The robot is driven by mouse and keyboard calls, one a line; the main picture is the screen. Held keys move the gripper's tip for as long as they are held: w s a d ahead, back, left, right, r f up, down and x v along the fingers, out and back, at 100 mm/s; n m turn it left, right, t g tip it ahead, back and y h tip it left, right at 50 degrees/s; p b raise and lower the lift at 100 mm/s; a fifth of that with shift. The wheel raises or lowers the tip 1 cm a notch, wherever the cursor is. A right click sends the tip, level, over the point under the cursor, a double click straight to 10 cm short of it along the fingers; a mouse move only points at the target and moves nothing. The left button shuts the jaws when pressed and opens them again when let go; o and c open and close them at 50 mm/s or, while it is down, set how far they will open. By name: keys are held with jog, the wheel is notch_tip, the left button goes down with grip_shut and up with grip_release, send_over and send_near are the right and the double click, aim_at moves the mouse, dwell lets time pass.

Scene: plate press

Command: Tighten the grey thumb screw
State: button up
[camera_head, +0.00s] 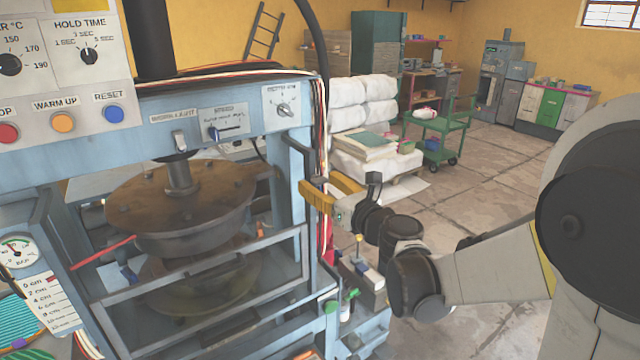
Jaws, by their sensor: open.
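My gripper (318,187) has yellow fingers and is at the right side of the blue press frame (290,165). It is open, with nothing visible between the fingers. A small grey knob (285,109) sits on a white labelled plate at the upper right of the frame, above and left of my gripper, with a clear gap between. A grey lever-like fitting (179,141) is on the front beam, left of the knob. I cannot tell for certain which of these, if either, is the grey thumb screw.
Loose cables run down the frame's right side. A small grey unit (362,285) stands below my gripper. A green cart (440,130) and open floor lie beyond.

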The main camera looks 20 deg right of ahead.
jog(key=shift+s, duration=0.1)
jog(key=v, duration=1.1)
jog(key=shift+s, duration=0.35)
jog(key=shift+d, duration=0.15)
jog(key=shift+c, duration=0.2)
